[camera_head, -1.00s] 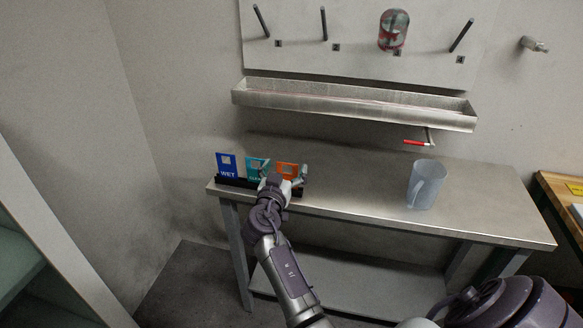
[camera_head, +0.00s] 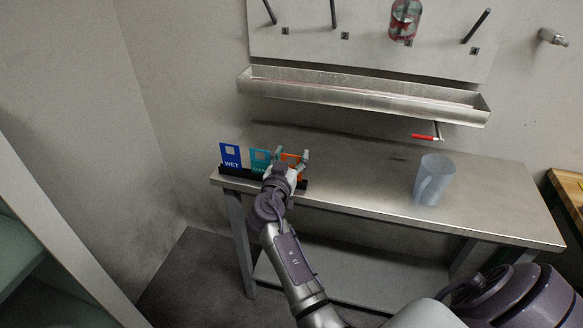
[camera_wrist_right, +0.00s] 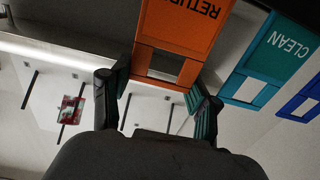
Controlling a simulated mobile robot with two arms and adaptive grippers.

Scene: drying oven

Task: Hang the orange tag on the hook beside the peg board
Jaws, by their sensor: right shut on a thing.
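The orange tag (camera_head: 290,157) stands at the right end of a black rack (camera_head: 233,173) on the steel table, partly hidden by my right gripper (camera_head: 291,164). In the right wrist view the orange tag (camera_wrist_right: 178,30) shows part of the word "RETURN" and a square window. My right gripper (camera_wrist_right: 162,92) is shut on it, a finger at each side of the windowed end. I cannot tell whether the tag is clear of the rack. A metal hook (camera_head: 553,37) sticks out of the wall right of the peg board (camera_head: 370,45). My left gripper is not in view.
A blue "WET" tag (camera_head: 231,158) and a teal "CLEAN" tag (camera_head: 259,157) stand left of the orange one. A translucent jug (camera_head: 433,181) stands on the table. A metal trough (camera_head: 365,98) and a red-handled lever (camera_head: 425,136) are above it. A red-marked bottle (camera_head: 404,20) hangs on the board.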

